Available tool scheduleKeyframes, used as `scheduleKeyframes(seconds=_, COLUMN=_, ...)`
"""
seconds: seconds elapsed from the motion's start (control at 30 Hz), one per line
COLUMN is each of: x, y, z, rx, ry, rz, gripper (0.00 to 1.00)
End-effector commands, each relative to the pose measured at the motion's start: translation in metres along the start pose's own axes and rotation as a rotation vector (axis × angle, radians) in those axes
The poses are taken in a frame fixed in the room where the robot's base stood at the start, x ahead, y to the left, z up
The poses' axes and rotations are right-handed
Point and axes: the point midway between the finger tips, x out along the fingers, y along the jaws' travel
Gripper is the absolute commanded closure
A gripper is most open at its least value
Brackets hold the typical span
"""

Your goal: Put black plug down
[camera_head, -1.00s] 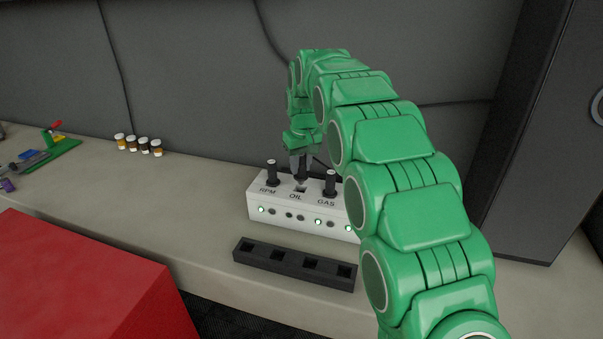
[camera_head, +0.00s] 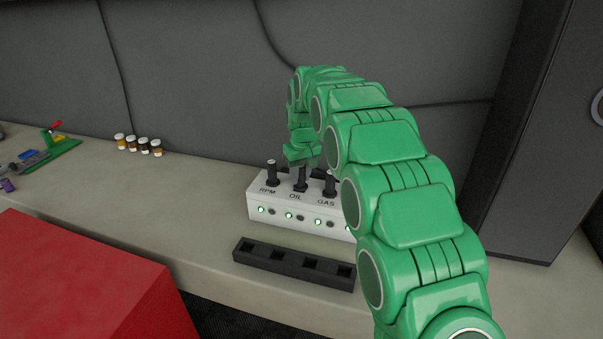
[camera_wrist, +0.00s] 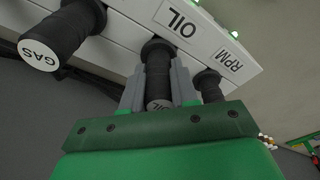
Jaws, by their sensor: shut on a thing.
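The black plug marked OIL (camera_wrist: 158,78) stands in the socket of the white box (camera_head: 285,212) above the OIL label. It also shows in the head view (camera_head: 300,182), partly covered by my gripper. My gripper (camera_head: 302,172) is shut around this plug from above, with its grey fingers on either side of it in the wrist view (camera_wrist: 158,90). The RPM plug (camera_head: 272,174) stands to its left in the head view and the GAS plug (camera_head: 330,184) to its right, both upright in the box.
A black holder (camera_head: 293,263) with several square, empty-looking slots lies in front of the box. A red block (camera_head: 90,285) is at the lower left. Small jars (camera_head: 138,144) and tools (camera_head: 45,152) are farther left on the bench. A grey wall stands close behind.

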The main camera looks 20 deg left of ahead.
Motion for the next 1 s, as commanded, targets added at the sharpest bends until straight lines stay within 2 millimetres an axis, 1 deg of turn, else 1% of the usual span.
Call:
scheduleKeyframes(seconds=0.2, x=0.005, y=0.0, z=0.001, rx=0.0, ry=0.0, rz=0.0, gripper=0.98)
scheduleKeyframes(seconds=0.23, x=0.005, y=0.0, z=0.001, rx=0.0, ry=0.0, rz=0.0, gripper=0.69)
scheduleKeyframes(seconds=0.37, x=0.005, y=0.0, z=0.001, rx=0.0, ry=0.001, rz=0.0, gripper=0.49)
scheduleKeyframes(seconds=0.4, x=0.005, y=0.0, z=0.001, rx=0.0, ry=0.001, rz=0.0, gripper=0.46)
scheduleKeyframes(seconds=0.67, x=0.004, y=0.0, z=0.0, rx=0.0, ry=0.001, rz=0.0, gripper=0.46)
scheduleKeyframes(seconds=0.77, x=0.0, y=0.0, z=-0.001, rx=0.0, ry=0.002, rz=0.0, gripper=0.46)
scheduleKeyframes(seconds=0.87, x=-0.011, y=0.001, z=-0.002, rx=0.0, ry=0.006, rz=0.001, gripper=0.46)
scheduleKeyframes(seconds=1.0, x=-0.035, y=0.001, z=-0.002, rx=0.0, ry=0.007, rz=0.002, gripper=0.46)
